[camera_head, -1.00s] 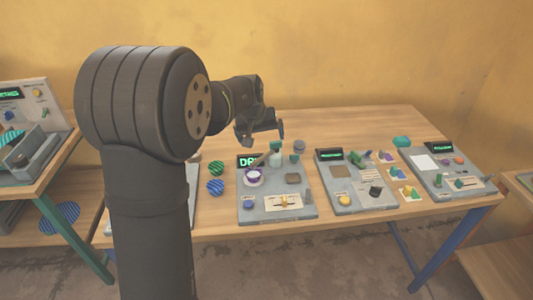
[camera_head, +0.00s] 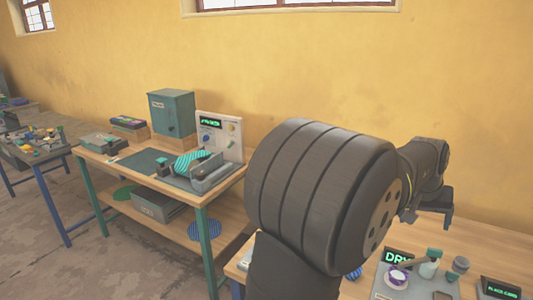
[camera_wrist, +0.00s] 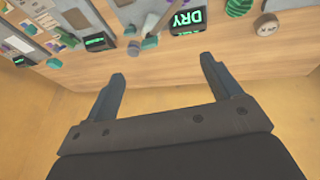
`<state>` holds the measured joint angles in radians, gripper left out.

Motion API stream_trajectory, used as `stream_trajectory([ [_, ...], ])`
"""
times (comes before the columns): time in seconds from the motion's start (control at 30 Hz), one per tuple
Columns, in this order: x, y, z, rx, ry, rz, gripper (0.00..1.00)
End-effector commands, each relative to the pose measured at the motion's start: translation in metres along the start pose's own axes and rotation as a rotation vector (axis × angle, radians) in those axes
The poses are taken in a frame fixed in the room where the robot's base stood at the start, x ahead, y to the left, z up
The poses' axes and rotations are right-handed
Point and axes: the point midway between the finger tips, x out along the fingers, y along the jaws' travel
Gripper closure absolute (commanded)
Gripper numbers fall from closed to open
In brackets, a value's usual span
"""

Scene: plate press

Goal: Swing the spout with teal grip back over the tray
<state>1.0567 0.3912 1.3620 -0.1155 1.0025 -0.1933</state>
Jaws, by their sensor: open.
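In the wrist view, a teal piece (camera_wrist: 149,42) shows by the rod near that display.
The "DRY" display (camera_head: 398,257) stands at the panel's back. Another panel with a display (camera_head: 498,290) is to its right. A bench at left carries a grey press-like device (camera_head: 205,172) with a teal striped piece and a green box (camera_head: 172,112). Bare wood lies behind the panels.

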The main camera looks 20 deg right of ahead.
Motion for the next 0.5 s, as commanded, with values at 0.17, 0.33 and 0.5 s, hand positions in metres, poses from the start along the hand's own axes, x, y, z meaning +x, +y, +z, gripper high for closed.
stream_trajectory([
  [0.17, 0.000, 0.000, 0.000, 0.000, 0.000, 0.000, 0.38],
  [0.33, 0.005, 0.012, -0.003, -0.006, -0.008, -0.026, 0.38],
  [0.5, 0.015, 0.049, -0.014, -0.055, 0.000, -0.136, 0.38],
])
